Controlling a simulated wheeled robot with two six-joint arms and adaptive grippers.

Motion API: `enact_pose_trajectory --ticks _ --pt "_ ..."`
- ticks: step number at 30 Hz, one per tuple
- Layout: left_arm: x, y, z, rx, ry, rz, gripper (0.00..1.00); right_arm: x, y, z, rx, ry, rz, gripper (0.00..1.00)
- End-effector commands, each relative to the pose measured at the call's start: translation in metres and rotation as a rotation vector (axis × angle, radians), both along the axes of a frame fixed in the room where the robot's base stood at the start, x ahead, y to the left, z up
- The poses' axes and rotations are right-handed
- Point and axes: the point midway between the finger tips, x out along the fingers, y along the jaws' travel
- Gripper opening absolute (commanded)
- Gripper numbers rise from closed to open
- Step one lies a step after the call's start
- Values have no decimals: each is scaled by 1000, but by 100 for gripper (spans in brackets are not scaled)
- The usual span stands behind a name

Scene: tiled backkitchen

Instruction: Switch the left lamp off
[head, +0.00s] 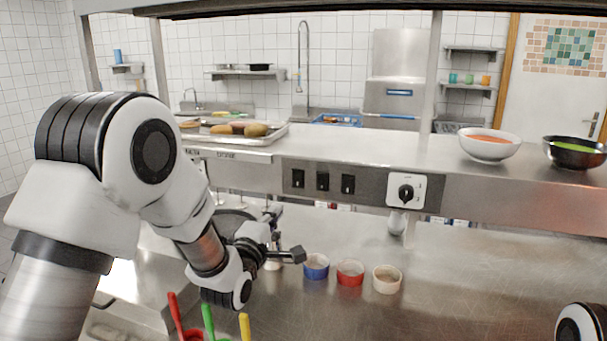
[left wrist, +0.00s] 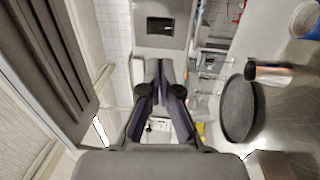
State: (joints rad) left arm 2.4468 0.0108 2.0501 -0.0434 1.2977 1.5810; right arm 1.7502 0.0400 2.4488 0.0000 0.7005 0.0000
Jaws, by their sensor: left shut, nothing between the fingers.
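Three black rocker switches sit in a row on the grey front panel of the pass shelf: a left one (head: 298,179), a middle one (head: 323,181) and a right one (head: 348,184). My left gripper (head: 275,212) is shut and empty, below and left of the switches in the head view. In the left wrist view, its closed fingers (left wrist: 160,80) point towards the panel, apart from a black switch (left wrist: 160,27) beyond the tips. I cannot clearly make out the left lamp or whether it is lit. My right gripper is out of view.
A black dial (head: 405,192) is right of the switches. Blue (head: 316,272), red (head: 350,279) and cream (head: 386,285) cups stand on the counter. A tray (head: 275,137) and bowls (head: 489,153) are on the shelf. The counter's right side is clear.

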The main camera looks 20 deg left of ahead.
Motion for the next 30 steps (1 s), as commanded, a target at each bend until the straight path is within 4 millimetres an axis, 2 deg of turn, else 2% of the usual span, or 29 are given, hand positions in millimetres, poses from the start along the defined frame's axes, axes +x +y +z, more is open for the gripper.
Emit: enact_pose_trajectory --ticks 10,14,20,30 --pt "0 0 0 1 1 0 0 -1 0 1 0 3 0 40" --pt "7 0 2 2 2 0 0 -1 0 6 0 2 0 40" --pt "40 -1 10 2 0 0 0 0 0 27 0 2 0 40" --pt "113 -4 19 2 1 0 0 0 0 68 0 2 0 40"
